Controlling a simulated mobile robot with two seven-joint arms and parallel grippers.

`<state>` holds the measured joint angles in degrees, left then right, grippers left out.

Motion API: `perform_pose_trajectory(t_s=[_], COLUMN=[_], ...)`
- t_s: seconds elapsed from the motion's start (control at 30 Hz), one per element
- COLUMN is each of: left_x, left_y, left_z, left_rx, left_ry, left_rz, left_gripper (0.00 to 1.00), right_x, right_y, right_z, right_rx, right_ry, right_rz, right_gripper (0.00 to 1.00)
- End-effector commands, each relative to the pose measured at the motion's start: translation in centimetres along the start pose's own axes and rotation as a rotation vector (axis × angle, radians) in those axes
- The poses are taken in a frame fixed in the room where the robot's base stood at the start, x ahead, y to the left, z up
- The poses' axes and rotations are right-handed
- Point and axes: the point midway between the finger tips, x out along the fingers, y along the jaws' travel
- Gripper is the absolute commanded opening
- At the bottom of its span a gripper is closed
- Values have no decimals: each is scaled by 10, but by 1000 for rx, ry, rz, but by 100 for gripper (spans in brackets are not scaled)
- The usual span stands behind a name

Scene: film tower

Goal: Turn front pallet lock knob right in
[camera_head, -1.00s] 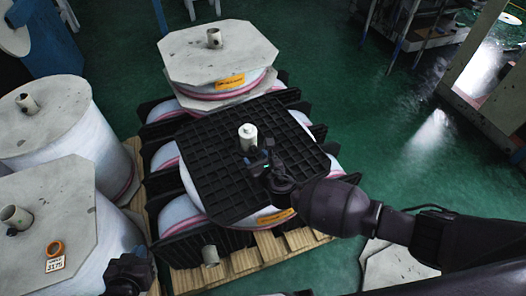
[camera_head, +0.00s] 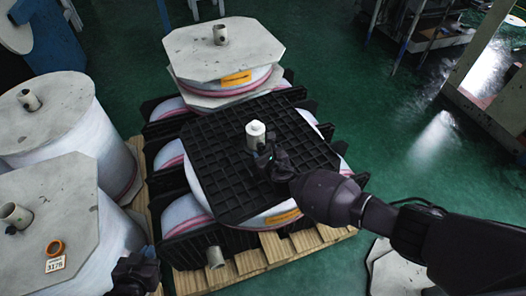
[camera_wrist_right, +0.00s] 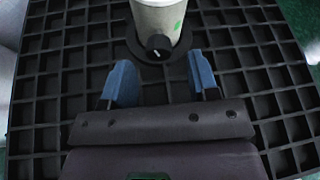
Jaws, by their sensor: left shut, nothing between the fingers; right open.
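A black lock knob (camera_wrist_right: 158,45) with a white mark sits low on the near side of a pale post (camera_head: 256,134). The post also shows in the right wrist view (camera_wrist_right: 160,15), with a green mark on it. It stands upright on a black grid pallet (camera_head: 220,185). My right gripper (camera_head: 268,160) is just in front of the post, low over the grid. Its blue fingers (camera_wrist_right: 162,78) are open and apart, with the knob ahead between them, not gripped. In the head view the knob is hidden or too small to tell. My left gripper (camera_head: 136,274) is shut and empty at the lower left.
A second roll stack with a pale octagonal board (camera_head: 190,55) stands behind the pallet. A wooden pallet (camera_head: 262,258) lies below. Green floor (camera_head: 360,120) is clear to the right.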

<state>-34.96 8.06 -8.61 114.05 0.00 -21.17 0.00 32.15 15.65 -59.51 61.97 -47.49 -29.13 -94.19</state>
Motion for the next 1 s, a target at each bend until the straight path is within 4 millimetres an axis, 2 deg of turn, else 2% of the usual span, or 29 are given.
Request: perform_pose_trajectory(t_s=[0.03, 0.2, 0.57, 0.67, 0.9, 1.0], left_x=[3, 6, 9, 10, 10, 10], left_y=[1, 1, 2, 2, 1, 1], left_z=[7, 13, 10, 9, 9, 9], left_rx=[0, 1, 3, 4, 4, 4], left_ry=[-6, -11, -2, -1, 0, 0], left_rz=[1, 2, 3, 3, 3, 3], left_gripper=[0, 0, 0, 0, 0, 0], right_x=[8, 22, 26, 26, 26, 26], right_y=[2, 1, 0, 0, 0, 0], right_z=[-3, -1, 1, 1, 0, 0], right_rx=[0, 1, 1, 1, 0, 2], right_ry=[1, 0, -1, -1, -1, -1], right_rz=[1, 1, 1, 1, 1, 2], right_gripper=[55, 55, 55, 42, 6, 6])
